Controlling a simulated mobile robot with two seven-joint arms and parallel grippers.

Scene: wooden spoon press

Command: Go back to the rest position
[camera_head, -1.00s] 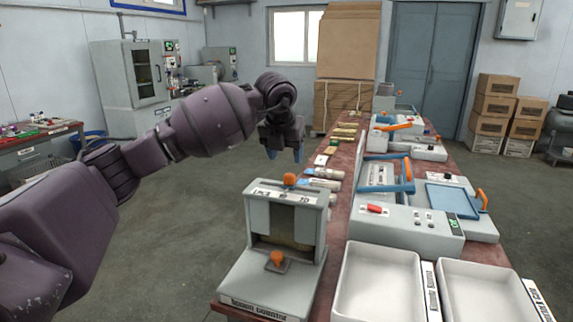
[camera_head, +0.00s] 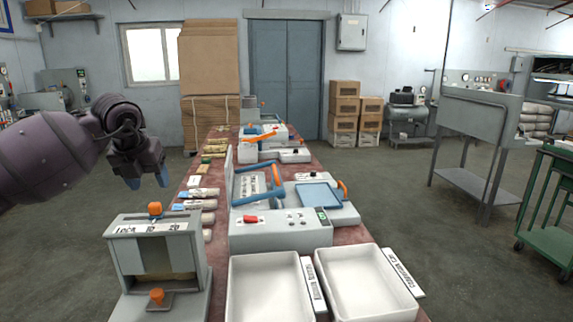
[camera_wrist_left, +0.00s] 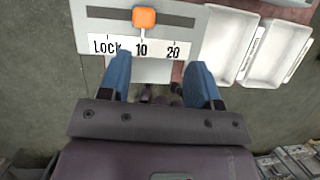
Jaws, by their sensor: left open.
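My left gripper (camera_head: 148,183) hangs over the left side of the table in the head view, above and behind the grey press box. Its blue fingers are apart and empty; they also show in the left wrist view (camera_wrist_left: 162,78). The grey press box (camera_head: 190,250) stands at the near left of the table. It has an orange knob (camera_head: 155,209) on top and a second orange knob (camera_head: 157,296) low in front. In the left wrist view its label reads Lock, 10, 20 (camera_wrist_left: 141,47). My right gripper is in neither view.
Two white trays (camera_head: 232,290) lie at the table's near edge. A grey machine with a blue frame (camera_head: 281,233) stands behind them. Several small packets (camera_head: 203,193) lie along the table's left side. Cardboard boxes (camera_head: 344,107) and a green cart (camera_head: 546,205) stand beyond, with open floor between.

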